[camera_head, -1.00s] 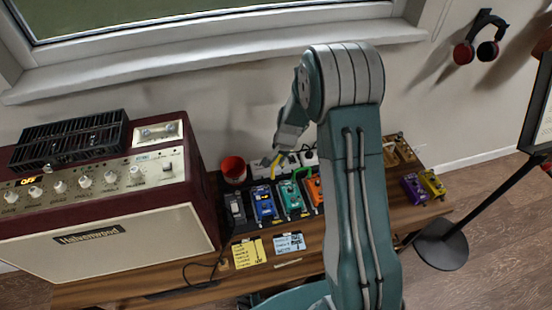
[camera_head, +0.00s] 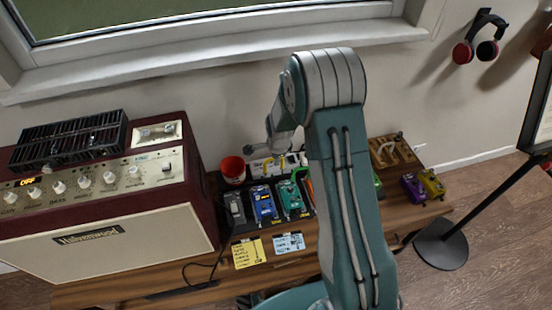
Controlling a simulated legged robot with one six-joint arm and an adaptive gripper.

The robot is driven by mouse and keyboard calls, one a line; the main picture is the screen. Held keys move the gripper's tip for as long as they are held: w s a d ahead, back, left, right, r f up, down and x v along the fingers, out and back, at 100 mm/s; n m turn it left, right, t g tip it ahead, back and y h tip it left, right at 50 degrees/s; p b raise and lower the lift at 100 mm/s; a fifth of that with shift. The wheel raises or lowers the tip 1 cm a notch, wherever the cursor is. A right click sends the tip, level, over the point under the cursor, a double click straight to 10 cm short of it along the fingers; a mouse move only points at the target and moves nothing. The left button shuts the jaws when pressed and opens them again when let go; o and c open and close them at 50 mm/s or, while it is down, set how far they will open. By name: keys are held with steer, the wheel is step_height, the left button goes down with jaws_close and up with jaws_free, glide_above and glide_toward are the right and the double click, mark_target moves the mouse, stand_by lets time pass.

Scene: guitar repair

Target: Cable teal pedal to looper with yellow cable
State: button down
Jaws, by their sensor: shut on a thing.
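The teal pedal (camera_head: 289,198) sits on the dark pedalboard, between a blue pedal (camera_head: 263,204) and an orange pedal (camera_head: 309,189) partly behind my arm. My gripper (camera_head: 259,149) is above the back row of the board, to the right of the red cup. It is shut on the yellow cable (camera_head: 267,164), a short piece of which shows just below it. The cable's ends and its exact path are too small to make out. A white unit (camera_head: 284,165) lies behind the teal pedal; I cannot tell whether it is the looper.
A large maroon amplifier (camera_head: 120,225) stands at left. A red cup (camera_head: 233,170) stands at the board's back left. Yellow (camera_head: 249,253) and blue (camera_head: 289,243) notes lie in front. Purple (camera_head: 413,187) and yellow (camera_head: 432,183) pedals sit at the bench's right end.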

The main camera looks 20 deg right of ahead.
steer(key=shift+a+f, duration=0.15)
steer(key=shift+f, duration=0.1)
steer(key=s+x, duration=0.1)
steer(key=x, duration=0.5)
steer(key=shift+f, duration=0.15)
steer(key=shift+s+f, duration=0.1)
steer(key=shift+f, duration=0.9)
stand_by(1.7)
steer(key=c, duration=0.7)
jaws_free()
steer(key=shift+o, duration=0.2)
steer(key=o, duration=0.4)
